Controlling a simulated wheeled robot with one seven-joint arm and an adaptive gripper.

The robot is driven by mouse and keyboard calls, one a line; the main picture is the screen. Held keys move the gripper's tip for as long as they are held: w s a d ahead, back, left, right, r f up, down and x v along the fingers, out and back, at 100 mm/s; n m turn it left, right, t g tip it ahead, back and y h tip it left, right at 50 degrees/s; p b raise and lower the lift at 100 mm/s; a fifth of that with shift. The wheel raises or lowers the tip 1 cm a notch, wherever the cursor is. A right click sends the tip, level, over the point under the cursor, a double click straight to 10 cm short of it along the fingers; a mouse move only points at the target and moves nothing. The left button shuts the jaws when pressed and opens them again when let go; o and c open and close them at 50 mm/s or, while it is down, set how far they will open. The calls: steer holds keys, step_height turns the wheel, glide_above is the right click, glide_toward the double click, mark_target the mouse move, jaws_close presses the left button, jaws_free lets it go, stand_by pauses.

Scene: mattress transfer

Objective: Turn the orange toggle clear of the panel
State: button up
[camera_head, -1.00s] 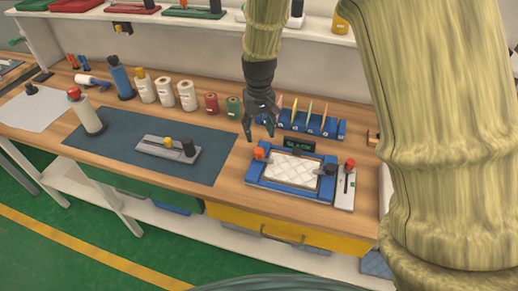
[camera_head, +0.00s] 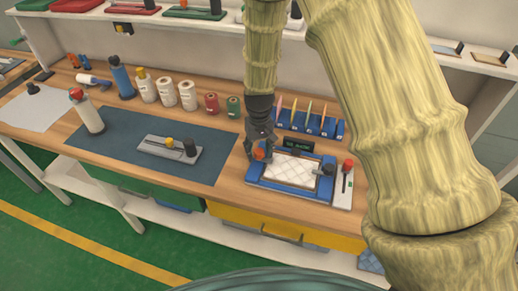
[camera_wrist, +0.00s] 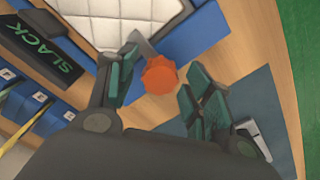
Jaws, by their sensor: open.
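The orange toggle (camera_wrist: 160,75) lies between the two open fingers of my gripper (camera_wrist: 160,92) in the wrist view, with a grey metal piece beside it at the quilted panel's corner. In the head view the orange toggle (camera_head: 259,154) is at the left back corner of the blue frame (camera_head: 280,185), partly hidden by my gripper (camera_head: 259,147). The white quilted panel (camera_head: 290,170) lies in the blue frame; it also shows in the wrist view (camera_wrist: 115,15). I cannot tell whether the fingers touch the toggle.
A dark display reading SLACK (camera_wrist: 45,50) stands behind the frame, next to a blue rack (camera_head: 310,122) of several cards. A dark mat (camera_head: 150,140) lies left.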

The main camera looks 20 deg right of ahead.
steer(key=c, duration=1)
steer(key=shift+n, duration=0.3)
steer(key=n, duration=0.3)
steer(key=shift+n, duration=0.3)
steer(key=n, duration=0.4)
steer(key=shift+n, duration=0.3)
steer(key=n, duration=0.4)
steer(key=shift+n+p, duration=0.75)
steer(key=shift+n, duration=1.75)
